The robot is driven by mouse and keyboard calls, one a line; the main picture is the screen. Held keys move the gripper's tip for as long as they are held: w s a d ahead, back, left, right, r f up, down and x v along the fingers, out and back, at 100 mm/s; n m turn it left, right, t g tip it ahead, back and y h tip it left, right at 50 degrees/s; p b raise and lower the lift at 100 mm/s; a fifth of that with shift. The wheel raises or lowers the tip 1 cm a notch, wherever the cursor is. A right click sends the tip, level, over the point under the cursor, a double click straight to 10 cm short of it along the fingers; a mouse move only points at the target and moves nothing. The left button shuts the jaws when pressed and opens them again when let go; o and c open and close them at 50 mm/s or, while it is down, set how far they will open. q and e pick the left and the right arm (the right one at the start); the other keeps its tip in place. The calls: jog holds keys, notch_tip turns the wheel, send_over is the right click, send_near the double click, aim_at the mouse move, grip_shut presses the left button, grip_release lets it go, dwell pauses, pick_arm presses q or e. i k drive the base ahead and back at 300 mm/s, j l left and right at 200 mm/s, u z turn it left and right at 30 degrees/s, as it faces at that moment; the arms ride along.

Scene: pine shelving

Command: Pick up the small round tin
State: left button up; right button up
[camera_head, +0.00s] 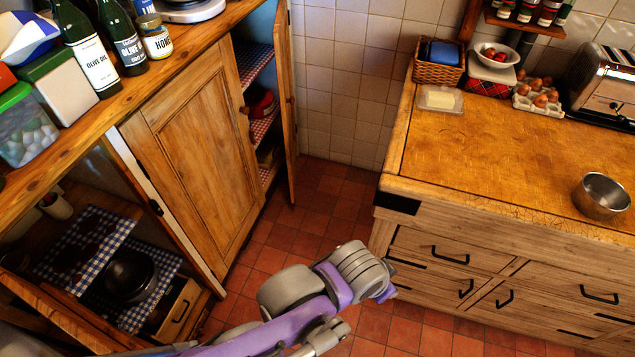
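I cannot pick out a small round tin with certainty. A small round container labelled HONEY (155,36) with a gold lid stands on the left wooden counter, beside the dark olive oil bottles (92,55); I cannot tell whether it is a tin or a jar. A purple and grey link of my arm reaches in from the bottom left over the floor, and no gripper fingers show on it. Neither gripper can be seen.
The left cupboard has one door (287,100) standing open over checked shelves. The wooden worktop (480,150) on the right is mostly clear, with a metal bowl (601,196), butter dish (440,99), egg tray (537,97) and toaster (603,85). Tiled floor (330,200) lies between.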

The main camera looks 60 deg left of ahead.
aim_at(601, 197)
jog(key=l+u, duration=0.15)
jog(key=u, duration=2.7)
jog(key=i+u, duration=0.1)
jog(key=u, duration=0.9)
jog(key=z, duration=3.85)
jog(key=i+u, duration=0.4)
jog(key=i+l+u, duration=0.2)
jog(key=u, duration=0.2)
